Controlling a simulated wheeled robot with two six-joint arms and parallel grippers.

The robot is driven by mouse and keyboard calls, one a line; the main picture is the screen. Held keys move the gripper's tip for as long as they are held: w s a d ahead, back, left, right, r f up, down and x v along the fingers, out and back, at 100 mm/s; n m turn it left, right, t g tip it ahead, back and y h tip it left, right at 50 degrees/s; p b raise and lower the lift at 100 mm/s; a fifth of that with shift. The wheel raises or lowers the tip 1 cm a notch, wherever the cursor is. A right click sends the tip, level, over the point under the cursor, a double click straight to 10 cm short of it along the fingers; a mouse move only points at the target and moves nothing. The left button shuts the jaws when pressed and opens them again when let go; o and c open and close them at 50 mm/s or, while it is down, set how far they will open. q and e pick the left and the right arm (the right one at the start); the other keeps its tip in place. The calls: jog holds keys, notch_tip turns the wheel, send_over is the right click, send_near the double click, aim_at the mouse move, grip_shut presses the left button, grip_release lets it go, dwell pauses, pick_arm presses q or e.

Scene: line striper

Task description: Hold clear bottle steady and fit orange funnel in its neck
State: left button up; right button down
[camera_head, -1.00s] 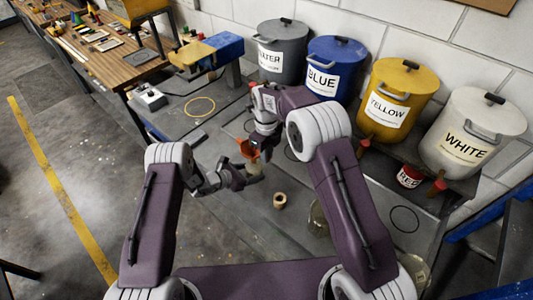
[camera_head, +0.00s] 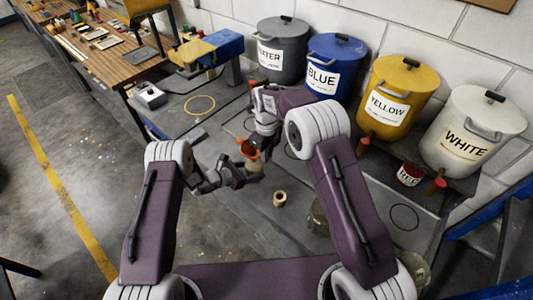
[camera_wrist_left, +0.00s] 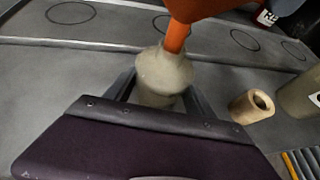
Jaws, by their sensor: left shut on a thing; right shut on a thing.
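The clear bottle (camera_wrist_left: 160,80) looks cloudy and stands upright between the fingers of my left gripper (camera_wrist_left: 158,92), which is shut on it. In the head view the bottle (camera_head: 254,170) is small and partly hidden by my left gripper (camera_head: 246,177). The orange funnel (camera_wrist_left: 200,8) is above the bottle in the left wrist view, its spout pointing down at the bottle's neck. The spout's tip meets the bottle's top in the picture; I cannot tell how deep it sits. In the head view my right gripper (camera_head: 257,145) is shut on the funnel (camera_head: 248,149).
A tan hollow roll (camera_head: 280,199) stands on the grey bench right of the bottle. Grey, blue (camera_head: 334,62), yellow (camera_head: 397,98) and white (camera_head: 474,130) lidded buckets line the wall behind. A small red-labelled can (camera_head: 409,175) stands before the white one.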

jog(key=shift+f, duration=0.75)
dwell(0.4)
jog(key=shift+f, duration=0.75)
jog(key=c, duration=1.3)
grip_release()
jog(key=shift+c, duration=0.2)
jog(key=shift+o, duration=0.2)
jog(key=shift+r, duration=4)
pick_arm(q)
jog(key=o, duration=1.1)
jog(key=shift+c, duration=0.2)
